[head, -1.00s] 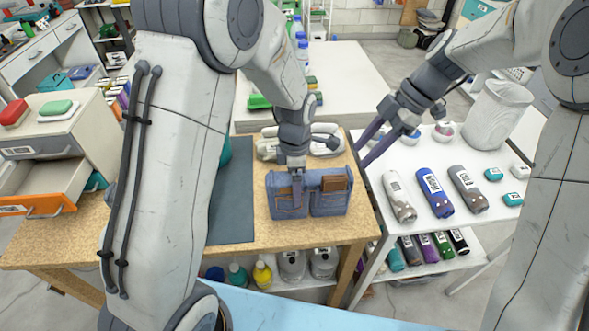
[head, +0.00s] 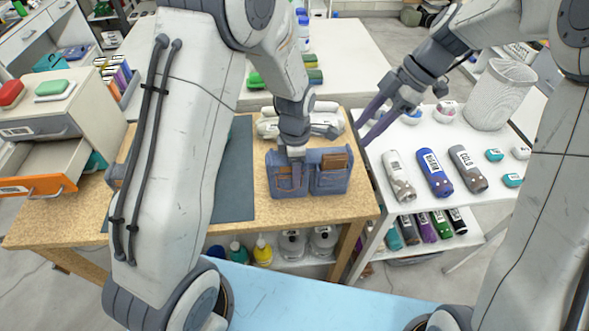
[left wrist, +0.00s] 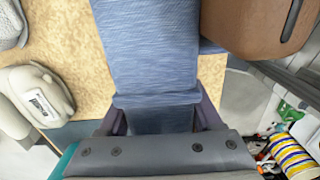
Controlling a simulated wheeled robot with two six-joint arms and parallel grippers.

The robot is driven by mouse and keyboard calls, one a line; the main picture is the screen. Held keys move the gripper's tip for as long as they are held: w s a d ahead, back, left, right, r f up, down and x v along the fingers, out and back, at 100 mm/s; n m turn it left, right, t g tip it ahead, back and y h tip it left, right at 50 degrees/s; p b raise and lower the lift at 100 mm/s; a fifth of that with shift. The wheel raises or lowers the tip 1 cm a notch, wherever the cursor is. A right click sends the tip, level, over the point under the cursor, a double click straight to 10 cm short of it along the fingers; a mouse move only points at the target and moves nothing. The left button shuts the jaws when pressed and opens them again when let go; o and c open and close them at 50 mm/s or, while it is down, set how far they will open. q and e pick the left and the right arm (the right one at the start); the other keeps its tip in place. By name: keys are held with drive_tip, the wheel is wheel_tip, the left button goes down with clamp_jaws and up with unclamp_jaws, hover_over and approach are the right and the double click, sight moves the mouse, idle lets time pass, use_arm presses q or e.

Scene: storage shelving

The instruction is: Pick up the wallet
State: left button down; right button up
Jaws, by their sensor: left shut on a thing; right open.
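A brown leather item that looks like the wallet (head: 333,162) sticks up from the right pocket of a blue denim organizer (head: 330,184) on the wooden table. In the left wrist view the brown item (left wrist: 255,30) is at the upper right, outside the fingers. My left gripper (head: 298,168) is at the middle of the organizer, left of the brown item. In the left wrist view its fingers (left wrist: 160,118) are shut on blue denim fabric; their tips are partly hidden. My right gripper (head: 370,122) is open and empty, above the white table's left edge.
White rolled items (head: 325,122) lie behind the organizer. A dark mat (head: 235,185) lies left of it. An open orange-fronted drawer (head: 40,185) is at far left.

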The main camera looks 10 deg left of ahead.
drive_tip(key=o, duration=0.8)
drive_tip(key=a+m+h, duration=0.1)
drive_tip(key=m, duration=0.2)
drive_tip(key=s+a+m+h, duration=0.1)
drive_tip(key=m, duration=0.2)
drive_tip(key=a+r+m+h, duration=0.1)
drive_tip(key=m, duration=0.2)
drive_tip(key=shift+s+r, duration=0.1)
drive_tip(key=shift+s, duration=0.3)
drive_tip(key=m, duration=0.2)
drive_tip(key=a+m+h, duration=0.1)
drive_tip(key=shift+s+r+t, duration=0.1)
drive_tip(key=shift+r+t, duration=0.2)
drive_tip(key=a+r+m+t+h, duration=0.1)
drive_tip(key=a+m, duration=0.1)
drive_tip(key=m, duration=0.4)
hover_over(336, 155)
drive_tip(key=shift+h, duration=0.3)
drive_tip(key=f, duration=0.5)
drive_tip(key=shift+s+a, duration=0.15)
drive_tip(key=shift+s, duration=0.1)
drive_tip(key=shift+w+f, duration=0.2)
drive_tip(key=shift+f, duration=3.05)
